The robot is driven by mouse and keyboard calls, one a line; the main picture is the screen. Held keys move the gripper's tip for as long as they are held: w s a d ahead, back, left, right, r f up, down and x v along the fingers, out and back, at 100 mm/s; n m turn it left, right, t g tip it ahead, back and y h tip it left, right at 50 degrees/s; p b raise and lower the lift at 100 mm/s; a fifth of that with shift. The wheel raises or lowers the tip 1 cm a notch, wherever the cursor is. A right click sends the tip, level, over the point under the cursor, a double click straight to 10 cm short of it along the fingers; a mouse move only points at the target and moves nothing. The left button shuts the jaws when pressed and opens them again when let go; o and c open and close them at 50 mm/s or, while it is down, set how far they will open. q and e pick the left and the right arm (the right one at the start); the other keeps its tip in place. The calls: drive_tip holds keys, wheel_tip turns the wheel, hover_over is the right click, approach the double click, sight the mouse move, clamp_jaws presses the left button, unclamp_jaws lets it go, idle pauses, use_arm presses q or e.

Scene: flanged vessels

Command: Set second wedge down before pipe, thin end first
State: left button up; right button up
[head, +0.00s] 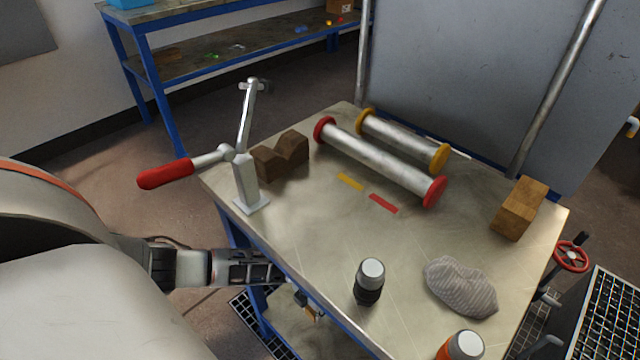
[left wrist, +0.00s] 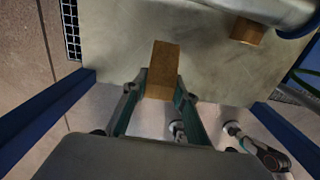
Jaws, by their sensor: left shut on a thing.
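My left gripper (head: 303,300) reaches in below the front edge of the bench top in the head view. In the left wrist view its fingers (left wrist: 160,92) are shut on a brown wooden wedge (left wrist: 164,62), which points away from the gripper over a pale lower shelf (left wrist: 112,38). I cannot tell whether the wedge touches the shelf. A large grey pipe (left wrist: 268,9) crosses the top right of that view. Another wooden wedge (left wrist: 248,30) lies against or close beside it.
Blue bench legs (left wrist: 50,112) stand on both sides. On the bench top (head: 300,225) are a red-flanged spool (head: 385,163), a yellow-flanged spool (head: 402,139), a V-block (head: 281,158), a wooden block (head: 519,209), a red-handled clamp (head: 247,170), a cylinder (head: 369,283) and a rag (head: 461,287).

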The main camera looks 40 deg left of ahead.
use_arm(q)
drive_tip(key=b, duration=0.2)
hover_over(313, 329)
drive_tip(key=f, duration=0.5)
drive_tip(key=shift+s, duration=0.3)
drive_tip(key=shift+w+f, duration=0.15)
drive_tip(key=shift+f, duration=0.05)
drive_tip(key=f, duration=0.1)
drive_tip(key=f+b, duration=0.1)
drive_tip(key=f, duration=0.1)
drive_tip(key=shift+s+f+b, duration=0.2)
drive_tip(key=shift+f+b, duration=0.1)
drive_tip(key=shift+w+f, duration=0.3)
drive_tip(key=shift+w, duration=0.1)
drive_tip(key=shift+c, duration=0.6)
drive_tip(key=shift+f+b, duration=0.2)
drive_tip(key=shift+b, duration=0.1)
drive_tip(key=o, duration=1.2)
use_arm(e)
drive_tip(key=shift+m+t+y, duration=0.5)
drive_tip(key=shift+m, duration=0.1)
drive_tip(key=a+r, duration=0.1)
drive_tip(key=a, duration=0.1)
drive_tip(key=w+a+r, duration=0.1)
drive_tip(key=shift+w+a+r, duration=0.1)
drive_tip(key=shift+w+a, duration=0.05)
drive_tip(key=shift+a, duration=0.2)
